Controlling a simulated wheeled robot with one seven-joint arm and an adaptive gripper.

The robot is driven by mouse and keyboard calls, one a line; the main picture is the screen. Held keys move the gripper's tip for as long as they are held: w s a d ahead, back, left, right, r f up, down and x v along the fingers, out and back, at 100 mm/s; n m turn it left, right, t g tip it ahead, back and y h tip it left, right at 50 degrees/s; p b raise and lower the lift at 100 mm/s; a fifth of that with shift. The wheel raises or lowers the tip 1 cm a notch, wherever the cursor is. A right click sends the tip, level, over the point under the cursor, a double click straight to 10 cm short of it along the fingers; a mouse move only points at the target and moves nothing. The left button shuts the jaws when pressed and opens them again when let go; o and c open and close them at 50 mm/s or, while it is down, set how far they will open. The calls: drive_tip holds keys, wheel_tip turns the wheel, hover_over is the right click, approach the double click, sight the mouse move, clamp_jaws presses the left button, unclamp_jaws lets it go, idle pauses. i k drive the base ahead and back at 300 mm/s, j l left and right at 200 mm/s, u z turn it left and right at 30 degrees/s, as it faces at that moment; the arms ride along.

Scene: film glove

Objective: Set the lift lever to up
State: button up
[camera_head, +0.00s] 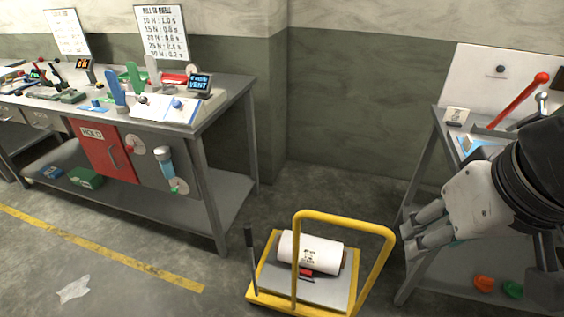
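No label for the lift lever can be read. A black upright lever (251,262) stands at the left side of a yellow cart (262,292) on the floor, which may be the lift lever. A long red-handled lever (522,98) slants up to the right on the right table. My gripper (408,241) hangs in front of that table, right of the cart, pointing left. It touches neither lever. Its two fingers lie close together with nothing visible between them; how far apart they are is unclear.
The cart carries a white roll (312,249) under a yellow push handle (345,219). The left workbench (225,98) holds several levers and a red HOLD door (102,150). The right table (428,170) stands behind my arm. Floor between the bench and cart is clear.

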sight(247, 227)
drive_tip(key=u, duration=0.65)
drive_tip(key=i+j+z, duration=0.15)
drive_tip(key=j, duration=0.15)
drive_tip(key=i+j+z, duration=0.1)
drive_tip(key=i+j, duration=0.15)
drive_tip(key=i, duration=0.45)
drive_tip(key=k+l+u, duration=0.25)
drive_tip(key=l, duration=0.2)
drive_tip(key=k+l+u, duration=0.25)
drive_tip(key=l, duration=0.2)
drive_tip(key=z, duration=0.15)
